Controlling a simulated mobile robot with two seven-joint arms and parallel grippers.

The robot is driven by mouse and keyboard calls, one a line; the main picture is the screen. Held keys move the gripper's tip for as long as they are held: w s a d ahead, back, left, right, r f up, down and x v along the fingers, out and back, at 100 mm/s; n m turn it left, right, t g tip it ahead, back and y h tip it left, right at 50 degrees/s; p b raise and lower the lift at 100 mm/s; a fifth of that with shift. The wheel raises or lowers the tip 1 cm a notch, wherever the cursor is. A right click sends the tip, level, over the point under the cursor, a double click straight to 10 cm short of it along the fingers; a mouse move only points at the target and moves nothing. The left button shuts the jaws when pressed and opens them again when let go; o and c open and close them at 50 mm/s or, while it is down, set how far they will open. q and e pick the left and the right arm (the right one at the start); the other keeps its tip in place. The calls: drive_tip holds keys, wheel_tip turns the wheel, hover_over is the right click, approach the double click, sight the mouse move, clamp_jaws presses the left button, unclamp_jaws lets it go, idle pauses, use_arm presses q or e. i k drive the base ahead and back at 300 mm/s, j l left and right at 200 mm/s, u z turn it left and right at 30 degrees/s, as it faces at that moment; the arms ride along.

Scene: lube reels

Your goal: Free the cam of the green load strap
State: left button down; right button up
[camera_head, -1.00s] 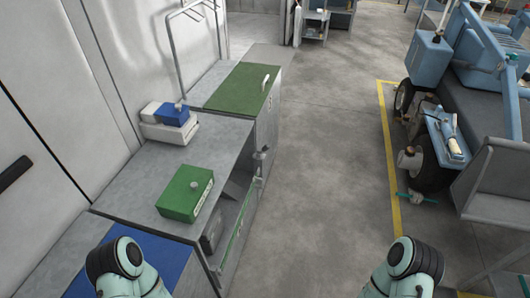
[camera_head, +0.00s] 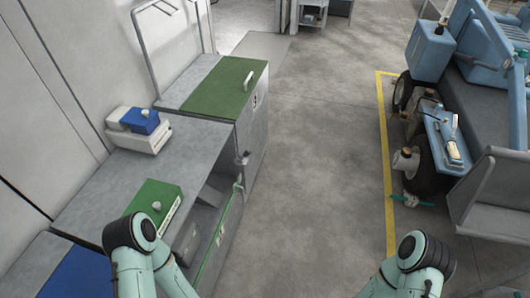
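I cannot make out a load strap or its cam for certain. A small green piece (camera_head: 418,199) lies low beside the front wheel of the blue vehicle (camera_head: 432,50), near the yellow floor line. A thin green strip (camera_head: 218,238) runs along the open front of the grey bench at the left; I cannot tell what it is. Only links of my two arms show at the bottom edge. Both grippers are out of view.
A green box (camera_head: 152,198) and a blue-and-white device (camera_head: 140,125) stand on the grey bench (camera_head: 95,195). A green-topped cabinet (camera_head: 215,85) stands beyond. A yellow line (camera_head: 386,160) borders the vehicle at right. The grey floor (camera_head: 310,150) between is clear.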

sight(247, 152)
drive_tip(key=i+l+z, duration=0.1)
drive_tip(key=i+l, duration=0.25)
drive_tip(key=i+l+z, duration=0.1)
drive_tip(key=i+l, duration=0.2)
drive_tip(key=i, duration=0.2)
